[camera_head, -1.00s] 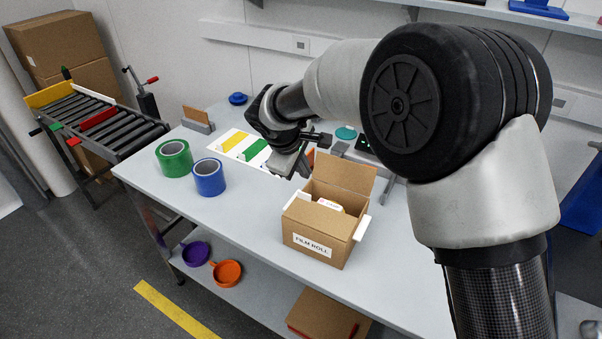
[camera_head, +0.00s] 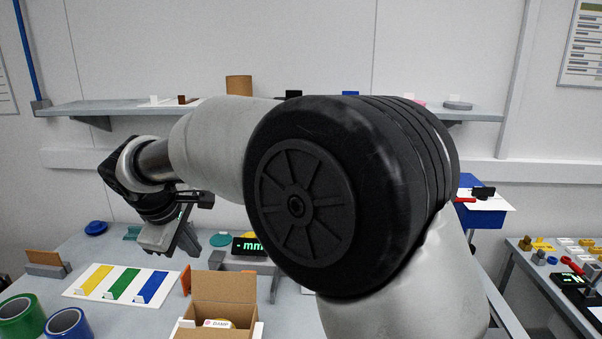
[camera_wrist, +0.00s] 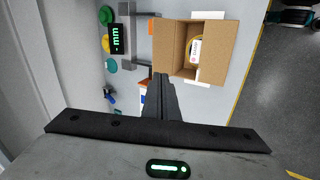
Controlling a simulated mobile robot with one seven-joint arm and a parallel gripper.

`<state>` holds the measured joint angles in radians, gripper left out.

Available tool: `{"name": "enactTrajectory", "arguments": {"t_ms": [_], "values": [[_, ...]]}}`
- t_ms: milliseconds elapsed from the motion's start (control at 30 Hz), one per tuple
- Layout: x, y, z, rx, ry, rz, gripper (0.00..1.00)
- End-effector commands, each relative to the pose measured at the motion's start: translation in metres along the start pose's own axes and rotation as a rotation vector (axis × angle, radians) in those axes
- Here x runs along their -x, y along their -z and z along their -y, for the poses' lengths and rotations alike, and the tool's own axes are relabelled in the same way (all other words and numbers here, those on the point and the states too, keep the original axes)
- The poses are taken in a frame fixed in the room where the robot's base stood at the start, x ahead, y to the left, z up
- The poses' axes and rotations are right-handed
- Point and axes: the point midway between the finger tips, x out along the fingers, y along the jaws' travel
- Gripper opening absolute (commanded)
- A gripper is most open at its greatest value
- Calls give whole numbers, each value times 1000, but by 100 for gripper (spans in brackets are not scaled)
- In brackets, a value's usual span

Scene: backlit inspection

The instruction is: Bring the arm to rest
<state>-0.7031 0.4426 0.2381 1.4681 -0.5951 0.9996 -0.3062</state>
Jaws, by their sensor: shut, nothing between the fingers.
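My gripper (camera_head: 188,243) hangs above the back of the grey table, left of my large black elbow joint in the head view. In the wrist view its fingers (camera_wrist: 161,82) are together, with nothing between them. They are over the table beside an open cardboard box (camera_wrist: 179,50), apart from it as far as I can tell. The box also shows in the head view (camera_head: 222,288), flaps up, with a labelled item inside. Part of the table behind my arm is hidden.
A white board (camera_head: 103,294) with yellow, green and blue strips lies left of the box. Green tape (camera_head: 20,318) and blue tape (camera_head: 68,325) stand at front left. A black display (camera_head: 246,246) is behind the box. A shelf (camera_head: 95,107) runs along the wall. A side table (camera_head: 523,259) holds small parts.

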Motion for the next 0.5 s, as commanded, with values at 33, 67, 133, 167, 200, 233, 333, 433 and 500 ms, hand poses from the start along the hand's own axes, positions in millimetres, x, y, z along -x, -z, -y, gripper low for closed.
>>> {"name": "enactTrajectory", "arguments": {"t_ms": [33, 67, 133, 167, 200, 233, 333, 433, 500], "values": [[14, -35, -16, -75, -5, 14, 0], [22, -55, -22, -122, -5, 21, 0], [39, -106, -31, -245, -1, 39, 0], [46, -128, -32, -301, 1, 46, 0], [56, -158, -32, -376, 4, 54, 0], [64, -180, -31, -437, 4, 59, 0], [87, -252, -17, -646, 8, 74, 0], [107, -314, 10, -864, 9, 75, 0], [117, -349, 35, -1013, 10, 69, 0]]}}
